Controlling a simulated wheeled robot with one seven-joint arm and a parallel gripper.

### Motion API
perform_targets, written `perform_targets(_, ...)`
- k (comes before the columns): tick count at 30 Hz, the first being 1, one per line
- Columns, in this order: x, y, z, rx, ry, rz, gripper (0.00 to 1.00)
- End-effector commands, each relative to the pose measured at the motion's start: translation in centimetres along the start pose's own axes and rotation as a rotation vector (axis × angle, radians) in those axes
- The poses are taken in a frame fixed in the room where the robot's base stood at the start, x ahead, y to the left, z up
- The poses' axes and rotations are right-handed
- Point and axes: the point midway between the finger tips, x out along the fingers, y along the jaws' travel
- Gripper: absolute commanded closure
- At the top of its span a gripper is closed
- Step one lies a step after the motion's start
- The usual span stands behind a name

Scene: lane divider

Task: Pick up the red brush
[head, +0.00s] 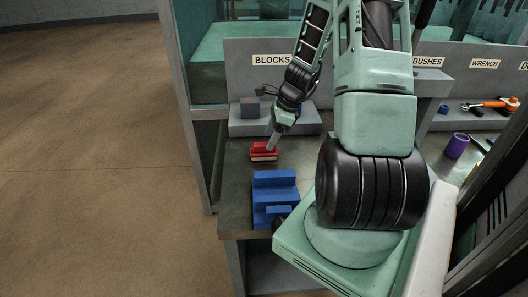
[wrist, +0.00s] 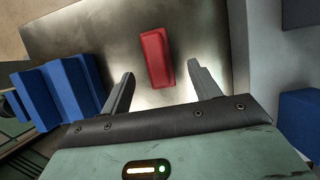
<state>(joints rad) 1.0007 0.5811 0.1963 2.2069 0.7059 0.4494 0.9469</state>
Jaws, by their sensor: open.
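The red brush (head: 263,151) lies on the grey metal bench top (head: 236,180) at the left, below the sign reading BLOCKS. In the head view my gripper (head: 271,142) is right at it and covers part of it. My gripper (wrist: 161,84) is open and empty in the wrist view. I cannot tell how high the fingers are above the bench.
A blue stepped block (head: 275,190) stands in front of the brush; it also shows at the left of the wrist view (wrist: 62,92). A grey ledge (head: 248,126) with a dark block is behind. A purple cup (head: 456,145) and an orange-handled wrench (head: 497,104) are at the right.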

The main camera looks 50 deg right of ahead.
Motion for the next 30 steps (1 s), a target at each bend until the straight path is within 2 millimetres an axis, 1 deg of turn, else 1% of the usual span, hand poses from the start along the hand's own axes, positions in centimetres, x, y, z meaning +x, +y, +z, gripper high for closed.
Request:
perform_targets(7,1.8,0.1,0.0,0.0,0.0,0.002,0.38)
perform_targets(15,5.3,0.3,0.0,-0.001,-0.001,0.001,0.38)
perform_targets(19,6.0,0.3,0.0,-0.001,0.0,0.0,0.38)
perform_targets(25,6.0,0.3,0.0,-0.002,0.0,-0.001,0.38)
perform_targets(26,6.0,0.3,0.0,-0.002,0.0,-0.001,0.44)
perform_targets(27,6.0,0.3,0.0,-0.002,0.0,-0.001,0.55)
perform_targets(29,6.0,0.3,0.0,-0.002,0.0,-0.001,0.72)
perform_targets(30,6.0,0.3,0.0,-0.002,0.0,-0.001,0.83)
